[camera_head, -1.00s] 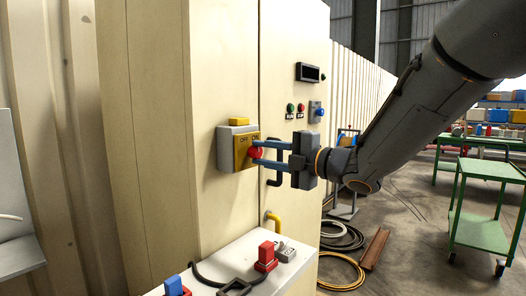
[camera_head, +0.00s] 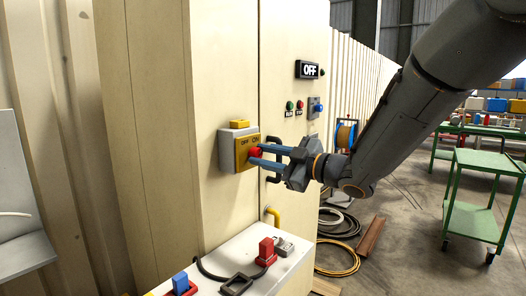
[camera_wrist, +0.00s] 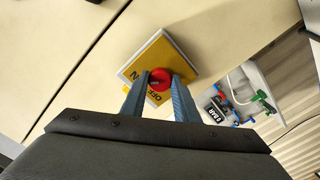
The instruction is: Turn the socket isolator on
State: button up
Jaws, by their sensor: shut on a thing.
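The socket isolator (camera_head: 233,148) is a grey box with a yellow face and a red rotary knob, fixed to the cream cabinet, in the head view. Its yellow face (camera_wrist: 179,64) also shows in the wrist view, with lettering that reads OFF and a partly covered ON. My gripper (camera_head: 256,156) is shut on the red knob (camera_wrist: 159,80), one blue finger on each side of it. My gripper is tilted about its own axis. The fingers cover part of the face, and I cannot tell exactly where the knob points.
A small display (camera_head: 310,70) on the cabinet reads OFF. Below it are green and red buttons and a blue switch (camera_head: 315,107). A black door handle (camera_head: 274,160) is close to my gripper. A white bench (camera_head: 222,256) with red and blue plugs stands below.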

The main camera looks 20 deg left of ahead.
jog(key=shift+m+p, duration=0.35)
jog(key=shift+m, duration=0.35)
jog(key=o, duration=1.1)
jog(key=shift+c, duration=0.2)
jog(key=shift+d, duration=0.1)
jog(key=b+v, duration=0.2)
jog(key=v, duration=0.5)
jog(key=shift+d, duration=0.35)
jog(key=shift+s, duration=0.15)
